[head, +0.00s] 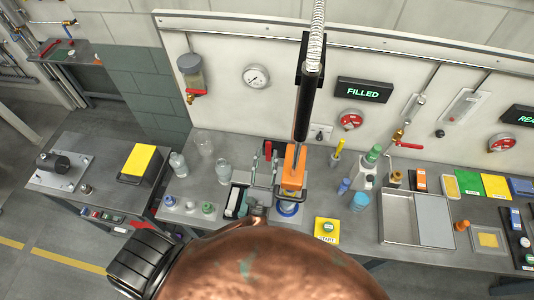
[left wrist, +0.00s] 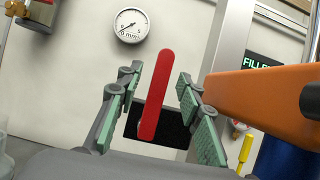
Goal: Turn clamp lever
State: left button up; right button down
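A red lever (left wrist: 157,95) stands upright, slightly tilted, in the left wrist view, in front of a black plate. In the head view the red lever (head: 268,150) shows beside the orange block (head: 293,168) at the foot of a black column. My left gripper (left wrist: 158,105) is open, with one green-padded finger on each side of the lever and visible gaps to it. My right gripper is not in view.
The orange block (left wrist: 262,98) is close to the right finger. A gauge (left wrist: 131,25) hangs on the wall behind. Glass bottles (head: 179,164) stand left of the gripper. A yellow START button box (head: 327,231) and a metal tray (head: 399,216) lie to the right.

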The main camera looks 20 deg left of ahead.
pick_arm(q)
jog(key=b+v, duration=0.1)
jog(key=v, duration=0.3)
jog(key=shift+s, duration=0.25)
dwell(0.4)
